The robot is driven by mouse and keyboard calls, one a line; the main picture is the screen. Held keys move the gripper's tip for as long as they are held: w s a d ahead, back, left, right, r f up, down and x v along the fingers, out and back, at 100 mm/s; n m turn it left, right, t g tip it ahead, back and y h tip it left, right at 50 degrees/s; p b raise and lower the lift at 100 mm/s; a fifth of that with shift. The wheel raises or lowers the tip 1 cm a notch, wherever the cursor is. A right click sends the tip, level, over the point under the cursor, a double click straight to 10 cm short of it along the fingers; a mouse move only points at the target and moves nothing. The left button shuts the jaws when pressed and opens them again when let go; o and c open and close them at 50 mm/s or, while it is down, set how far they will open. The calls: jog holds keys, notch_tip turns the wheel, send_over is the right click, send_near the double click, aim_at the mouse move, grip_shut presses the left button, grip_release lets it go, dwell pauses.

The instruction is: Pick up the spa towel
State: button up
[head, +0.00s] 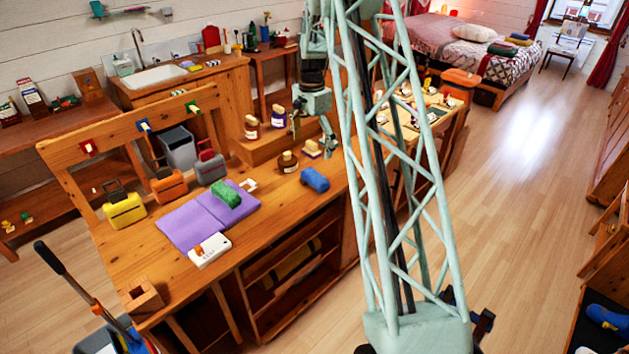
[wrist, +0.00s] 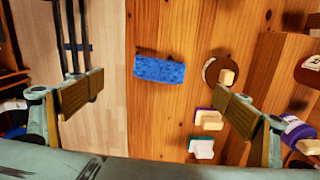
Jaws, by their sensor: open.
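A blue block-like piece that looks like a rolled towel (head: 314,180) lies on the wooden workbench (head: 270,215), close to its front edge. A similar green piece (head: 226,194) lies on the purple folded mat (head: 180,228). I cannot tell for sure which one is the spa towel. My gripper (head: 312,138) is open and empty above the bench, behind the blue piece. In the wrist view, the blue piece (wrist: 160,70) shows between and beyond the two spread fingers of my gripper (wrist: 163,103), apart from both. Its whole top is visible.
A brown jar (head: 288,162) and a small brush-like item (head: 312,149) stand near the blue piece. A white device (head: 210,250) lies at the mat's front.

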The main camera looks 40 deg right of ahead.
aim_at(314, 175)
jog(key=shift+d+f, duration=0.6)
jog(key=shift+f, duration=0.25)
jog(key=shift+f, duration=4.3)
jog(key=shift+f, duration=0.1)
jog(key=shift+f, duration=2.5)
jog(key=shift+c, duration=0.3)
jog(key=c, duration=0.9)
